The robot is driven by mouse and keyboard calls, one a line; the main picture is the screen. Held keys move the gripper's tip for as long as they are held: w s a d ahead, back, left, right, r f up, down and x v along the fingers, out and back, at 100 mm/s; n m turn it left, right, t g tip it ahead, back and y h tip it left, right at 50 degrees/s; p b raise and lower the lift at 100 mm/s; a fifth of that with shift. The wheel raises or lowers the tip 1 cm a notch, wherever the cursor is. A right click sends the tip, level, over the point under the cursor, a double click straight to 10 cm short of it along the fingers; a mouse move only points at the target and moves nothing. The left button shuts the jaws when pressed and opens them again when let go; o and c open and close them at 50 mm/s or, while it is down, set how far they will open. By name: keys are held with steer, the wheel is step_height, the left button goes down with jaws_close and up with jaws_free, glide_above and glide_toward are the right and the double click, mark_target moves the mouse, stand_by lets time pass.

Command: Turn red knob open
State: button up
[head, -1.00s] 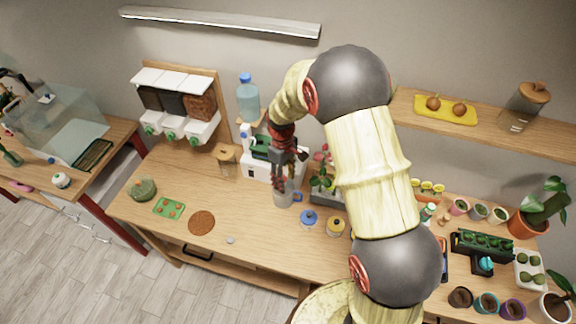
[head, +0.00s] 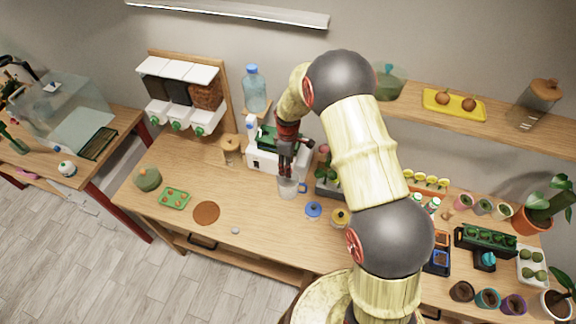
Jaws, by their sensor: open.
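I cannot make out a red knob for certain in the head view. My gripper (head: 287,172) points down in front of a white machine (head: 262,160) with a green part on top, and it hides some of the machine's right side. The gripper is open, with nothing seen between its small dark fingers. A clear cup (head: 287,189) stands on the table just below the fingertips; I cannot tell whether they touch it.
A wall dispenser (head: 203,72) with green knobs stands at the back left. A blue-capped bottle (head: 255,92) stands behind the machine. Blue (head: 313,209) and yellow (head: 340,217) lidded items sit right of the cup.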

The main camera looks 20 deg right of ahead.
steer(key=shift+f, duration=0.55)
jaws_close()
